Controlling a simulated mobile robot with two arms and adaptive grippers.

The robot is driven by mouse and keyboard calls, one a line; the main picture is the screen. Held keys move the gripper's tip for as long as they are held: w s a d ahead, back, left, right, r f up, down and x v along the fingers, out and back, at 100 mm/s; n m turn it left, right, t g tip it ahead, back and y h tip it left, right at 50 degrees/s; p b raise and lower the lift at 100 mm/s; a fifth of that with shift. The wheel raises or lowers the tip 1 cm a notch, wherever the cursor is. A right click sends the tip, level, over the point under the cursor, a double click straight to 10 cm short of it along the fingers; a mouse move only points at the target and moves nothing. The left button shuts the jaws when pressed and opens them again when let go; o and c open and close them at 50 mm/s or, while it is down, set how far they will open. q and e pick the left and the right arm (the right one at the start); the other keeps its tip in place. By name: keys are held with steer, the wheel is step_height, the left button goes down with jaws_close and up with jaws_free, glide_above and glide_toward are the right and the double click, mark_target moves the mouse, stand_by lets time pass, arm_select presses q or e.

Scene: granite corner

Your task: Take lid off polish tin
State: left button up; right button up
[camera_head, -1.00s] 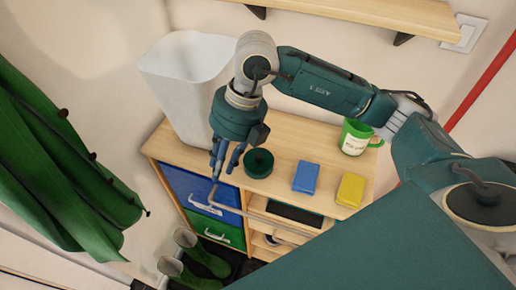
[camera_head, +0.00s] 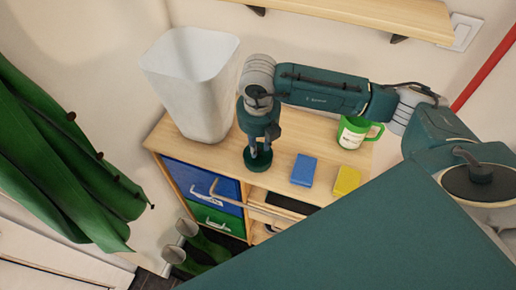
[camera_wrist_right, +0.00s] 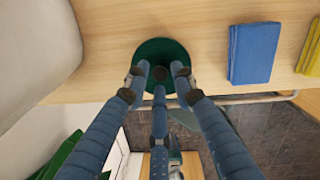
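The round dark green polish tin (camera_head: 256,170) stands on the wooden cabinet top, left of the blue block. In the right wrist view its lid (camera_wrist_right: 160,48) shows from above, with a small dark knob (camera_wrist_right: 160,74) at the middle. My right gripper (camera_head: 258,152) points down over the tin. In the wrist view its blue fingers (camera_wrist_right: 161,70) surround the knob, with narrow gaps showing, so they look open. The lid sits on the tin, and the fingers hide part of it. My left gripper is not in view.
A white bin (camera_head: 190,85) stands behind and left of the tin. A blue block (camera_head: 303,170), a yellow block (camera_head: 346,180) and a green mug (camera_head: 354,132) are to the right. A bent metal bar (camera_head: 238,203) runs along the cabinet front.

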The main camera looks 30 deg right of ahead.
steer(key=shift+f, duration=0.65)
jaws_close()
